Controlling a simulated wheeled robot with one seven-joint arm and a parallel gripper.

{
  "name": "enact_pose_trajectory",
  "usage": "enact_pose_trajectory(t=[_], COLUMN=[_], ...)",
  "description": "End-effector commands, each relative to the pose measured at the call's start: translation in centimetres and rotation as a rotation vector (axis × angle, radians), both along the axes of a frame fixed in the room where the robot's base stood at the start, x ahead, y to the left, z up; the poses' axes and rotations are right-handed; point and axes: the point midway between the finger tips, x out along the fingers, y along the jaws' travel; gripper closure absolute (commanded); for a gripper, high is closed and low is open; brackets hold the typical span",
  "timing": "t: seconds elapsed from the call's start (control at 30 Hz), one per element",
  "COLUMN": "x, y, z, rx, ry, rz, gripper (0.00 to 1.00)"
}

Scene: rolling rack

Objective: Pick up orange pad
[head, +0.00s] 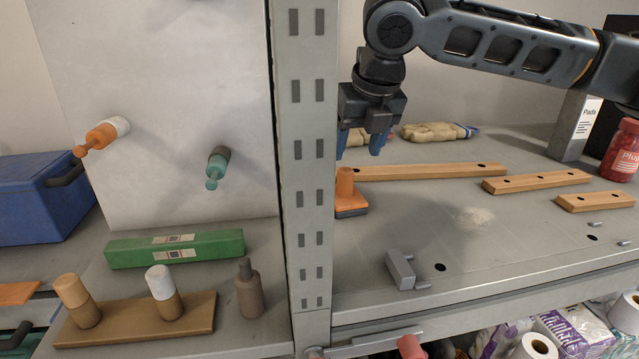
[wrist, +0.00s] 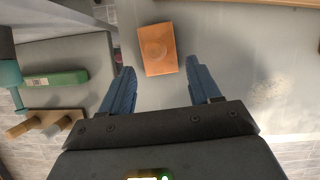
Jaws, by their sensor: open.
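The orange pad (head: 346,192) stands upright on the right-hand shelf, close beside the grey post. It has a raised knob and a dark base. The fingers are apart and empty. In the wrist view the pad lies just ahead of the gap between the fingertips (wrist: 160,70), apart from both.
The grey perforated post (head: 305,130) stands just left of the pad. A long wooden strip (head: 430,172) runs behind it, with gloves (head: 440,132) further back. A grey block (head: 401,270) is near the front edge. A red bottle (head: 622,150) stands far right.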

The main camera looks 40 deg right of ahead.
Motion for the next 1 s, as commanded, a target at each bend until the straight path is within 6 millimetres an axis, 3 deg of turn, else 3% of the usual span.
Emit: enact_pose_trajectory(t=[0.37,0.7,1.0], x=[0.8,2.1,2.3], y=[-0.6,-0.8,-0.9], z=[-2.6,-6.8,-7.4], rx=[-0.006,-0.006,-0.006], ry=[0.007,0.005,0.006], rz=[-0.003,-0.002,-0.001], gripper=[0.38,0.38,0.38])
